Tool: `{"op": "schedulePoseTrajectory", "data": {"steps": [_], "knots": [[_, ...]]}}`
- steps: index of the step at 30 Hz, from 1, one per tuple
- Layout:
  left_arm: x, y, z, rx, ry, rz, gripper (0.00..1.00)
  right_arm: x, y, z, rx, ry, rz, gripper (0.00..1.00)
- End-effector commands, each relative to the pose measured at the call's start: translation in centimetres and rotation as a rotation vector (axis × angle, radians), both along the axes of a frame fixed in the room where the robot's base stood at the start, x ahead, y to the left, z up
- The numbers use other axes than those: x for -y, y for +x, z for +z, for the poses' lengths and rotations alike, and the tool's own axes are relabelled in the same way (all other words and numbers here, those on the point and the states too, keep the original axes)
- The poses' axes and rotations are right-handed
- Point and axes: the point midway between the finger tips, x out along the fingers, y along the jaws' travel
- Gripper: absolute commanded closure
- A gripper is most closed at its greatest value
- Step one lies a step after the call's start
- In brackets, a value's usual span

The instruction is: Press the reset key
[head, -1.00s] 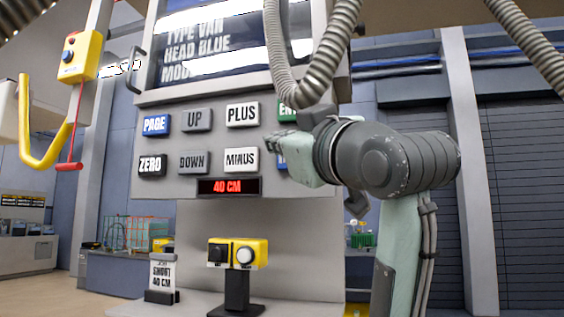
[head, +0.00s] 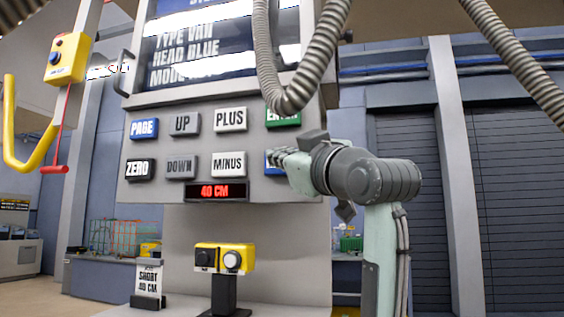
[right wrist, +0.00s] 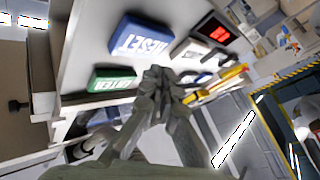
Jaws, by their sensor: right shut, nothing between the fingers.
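The reset key, a blue block with white letters, shows clearly in the right wrist view (right wrist: 143,38). In the head view only part of the blue key (head: 275,170) shows, at the right end of the lower key row, mostly hidden by my right gripper (head: 281,156). My right gripper is shut and empty, its fingertips in front of that key. In the right wrist view its fingertips (right wrist: 157,76) are beside the reset key's lettered face in the picture. I cannot tell whether they touch it. My left gripper is not in view.
The green enter key (head: 283,117) is just above the reset key, and the minus key (head: 228,164) is to its left. A red display (head: 217,191) below reads 40 CM. A grey corrugated hose (head: 302,85) hangs in front of the panel above my gripper.

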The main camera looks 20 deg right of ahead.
Motion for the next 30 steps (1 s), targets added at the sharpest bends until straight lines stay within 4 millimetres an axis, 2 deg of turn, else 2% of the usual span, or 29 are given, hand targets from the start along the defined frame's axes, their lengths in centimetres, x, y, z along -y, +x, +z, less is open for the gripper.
{"op": "schedulePoseTrajectory", "data": {"steps": [8,17,30], "knots": [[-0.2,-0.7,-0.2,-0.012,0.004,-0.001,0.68,0.8,1.2,0.0,0.001,0.001,0.001,1.0],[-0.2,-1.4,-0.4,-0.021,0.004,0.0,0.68,0.9,1.2,0.0,0.001,0.001,0.001,1.0],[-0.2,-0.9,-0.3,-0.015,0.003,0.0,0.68,0.8,1.2,0.0,0.001,0.0,0.0,1.0]]}}
